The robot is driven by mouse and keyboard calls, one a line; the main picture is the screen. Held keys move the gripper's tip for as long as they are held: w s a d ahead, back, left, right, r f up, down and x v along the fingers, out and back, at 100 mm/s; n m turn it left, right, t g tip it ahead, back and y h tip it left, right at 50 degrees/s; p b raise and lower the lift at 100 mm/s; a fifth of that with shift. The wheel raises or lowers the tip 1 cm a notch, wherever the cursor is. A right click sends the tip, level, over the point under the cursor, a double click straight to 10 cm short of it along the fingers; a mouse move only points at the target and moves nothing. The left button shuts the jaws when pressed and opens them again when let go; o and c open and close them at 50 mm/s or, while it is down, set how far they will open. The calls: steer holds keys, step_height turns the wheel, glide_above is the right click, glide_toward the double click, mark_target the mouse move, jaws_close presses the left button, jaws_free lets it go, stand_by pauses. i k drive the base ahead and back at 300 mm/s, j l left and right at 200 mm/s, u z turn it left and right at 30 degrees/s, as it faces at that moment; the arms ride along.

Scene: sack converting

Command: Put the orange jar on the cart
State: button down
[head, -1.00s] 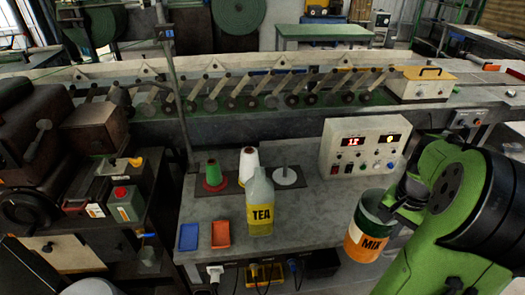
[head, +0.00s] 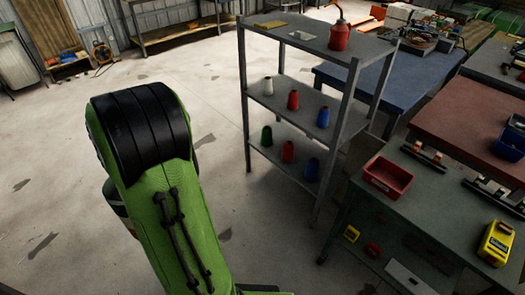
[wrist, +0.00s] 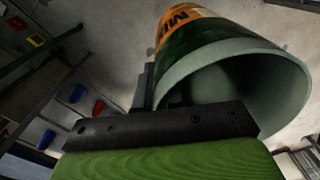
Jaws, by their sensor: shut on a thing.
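The orange jar (wrist: 192,22) is in the wrist view, tilted, with an orange MIX label, a dark green band and a wide grey open rim facing the camera. My gripper (wrist: 160,124) is shut on it near the rim. In the head view my arm hides the gripper and most or all of the jar. A grey three-tier shelf unit (head: 320,50), which may be the cart, stands right of my arm. Its top tier holds a red oil can (head: 339,38) and small flat pieces. Its lower tiers hold several coloured cones. The jar is apart from it.
A green-grey bench (head: 420,190) with a red bin (head: 388,177) and a yellow device (head: 497,243) stands at the right. A blue table (head: 395,75) is behind the shelf unit. Open concrete floor (head: 200,65) lies around my arm and at the left.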

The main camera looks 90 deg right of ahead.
mark_target(444, 215)
steer(key=k+z, duration=0.25)
steer(key=z, duration=0.2)
steer(key=k+l+z, duration=0.2)
steer(key=z, duration=0.3)
steer(key=k+l+z, duration=0.25)
steer(key=z, duration=0.2)
steer(key=k+l+z, duration=0.15)
steer(key=l+z, duration=0.15)
steer(key=z, duration=0.15)
steer(key=k+l+z, duration=0.1)
steer(key=l+z, duration=0.2)
steer(key=z, duration=0.15)
steer(key=l+z, duration=0.5)
steer(key=k+j, duration=0.05)
steer(key=j, duration=0.05)
